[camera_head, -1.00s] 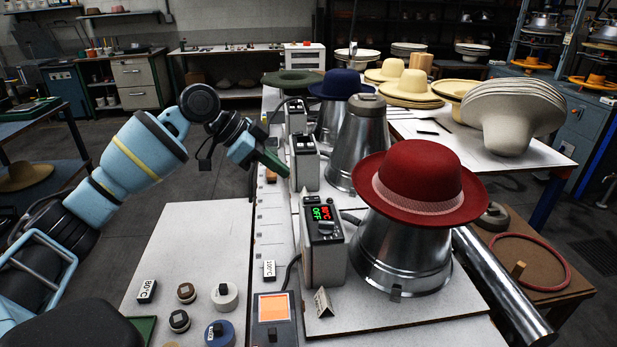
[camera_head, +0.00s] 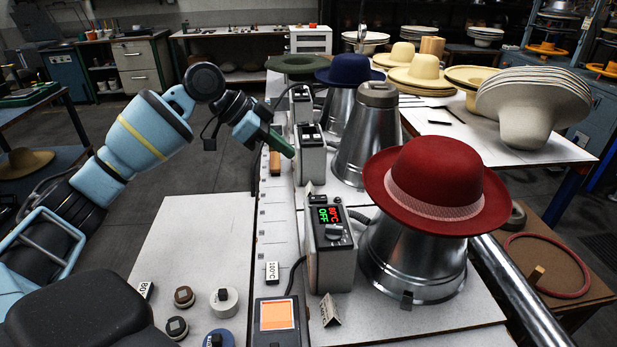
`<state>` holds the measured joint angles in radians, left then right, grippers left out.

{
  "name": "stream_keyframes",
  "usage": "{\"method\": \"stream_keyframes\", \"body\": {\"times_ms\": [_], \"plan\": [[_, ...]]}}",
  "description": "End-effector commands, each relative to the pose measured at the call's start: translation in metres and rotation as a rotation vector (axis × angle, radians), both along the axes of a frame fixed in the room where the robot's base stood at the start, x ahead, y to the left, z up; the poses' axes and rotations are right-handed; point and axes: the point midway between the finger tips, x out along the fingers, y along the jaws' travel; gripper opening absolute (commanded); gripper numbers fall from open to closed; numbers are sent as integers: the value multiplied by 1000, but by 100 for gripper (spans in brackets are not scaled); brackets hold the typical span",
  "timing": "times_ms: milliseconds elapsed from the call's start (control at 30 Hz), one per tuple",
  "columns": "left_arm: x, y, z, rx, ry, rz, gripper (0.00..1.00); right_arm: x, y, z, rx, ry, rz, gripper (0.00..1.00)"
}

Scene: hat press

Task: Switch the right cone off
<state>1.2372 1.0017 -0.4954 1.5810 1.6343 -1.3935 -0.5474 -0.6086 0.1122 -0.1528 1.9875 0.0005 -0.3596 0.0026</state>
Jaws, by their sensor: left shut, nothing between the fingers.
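The right cone (camera_head: 412,262) is a metal cone nearest me, under a red hat (camera_head: 437,183). Its control box (camera_head: 332,258) stands at its left; the display reads 80°C in red and OFF in green, with a knob below. My right gripper is not in view.
A small orange-lit panel (camera_head: 275,316) and a folded sign (camera_head: 329,312) stand on the bench by the near box. A 100°C tag (camera_head: 271,273) and several round weights, one of them white (camera_head: 223,301), lie left of it. A metal pipe (camera_head: 522,297) runs at right.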

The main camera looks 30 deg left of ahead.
Motion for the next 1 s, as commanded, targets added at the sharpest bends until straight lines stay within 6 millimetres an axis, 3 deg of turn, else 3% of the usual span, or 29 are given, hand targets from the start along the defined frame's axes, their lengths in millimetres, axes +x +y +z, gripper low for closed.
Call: {"method": "stream_keyframes", "body": {"times_ms": [600,800,1000], "plan": [[42,-57,-70,-1,2,-2,0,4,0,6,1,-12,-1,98],[41,-55,-97,1,2,0,0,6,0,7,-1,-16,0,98],[42,-55,-109,0,2,1,0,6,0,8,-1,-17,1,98]]}}
